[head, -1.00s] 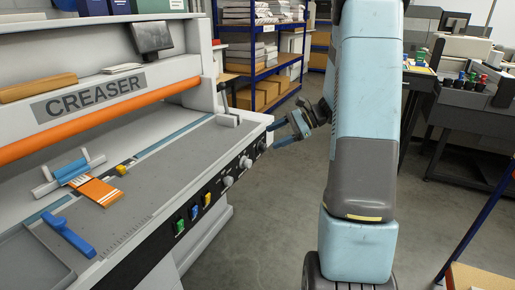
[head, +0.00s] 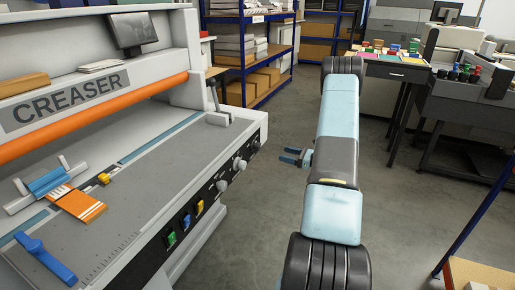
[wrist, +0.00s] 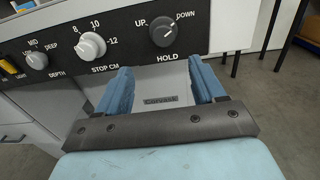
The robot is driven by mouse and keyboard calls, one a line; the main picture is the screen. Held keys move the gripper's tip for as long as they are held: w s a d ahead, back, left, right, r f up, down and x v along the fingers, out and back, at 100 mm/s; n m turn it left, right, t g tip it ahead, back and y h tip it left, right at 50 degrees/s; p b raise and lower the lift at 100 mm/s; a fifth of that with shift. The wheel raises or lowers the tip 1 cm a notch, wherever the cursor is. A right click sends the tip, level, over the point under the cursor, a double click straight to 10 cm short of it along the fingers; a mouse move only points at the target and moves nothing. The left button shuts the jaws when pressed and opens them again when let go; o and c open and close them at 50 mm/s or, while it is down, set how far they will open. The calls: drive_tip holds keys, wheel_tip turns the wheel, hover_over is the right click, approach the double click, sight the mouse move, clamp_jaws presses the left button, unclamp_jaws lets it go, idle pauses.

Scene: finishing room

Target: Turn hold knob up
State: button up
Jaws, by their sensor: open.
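The hold knob (wrist: 166,31) is dark and round with a pale pointer mark, between the printed words UP on its left and DOWN on its right. In the head view the knob (head: 255,146) is the farthest on the creaser's front panel. My gripper (head: 288,155) is to the right of the panel, apart from it. In the wrist view my gripper (wrist: 164,75) has its two blue fingers spread, empty, below the knob and not touching it.
Beside the hold knob are the stop knob (wrist: 91,46) and depth knob (wrist: 37,60). Blue shelving (head: 252,50) stands behind. The floor (head: 240,240) between creaser and arm is clear.

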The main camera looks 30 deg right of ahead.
sight(260, 148)
drive_tip(key=x, duration=1.3)
drive_tip(key=shift+w+d+f, duration=0.2)
drive_tip(key=shift+w+d, duration=0.05)
drive_tip(key=shift+w, duration=0.05)
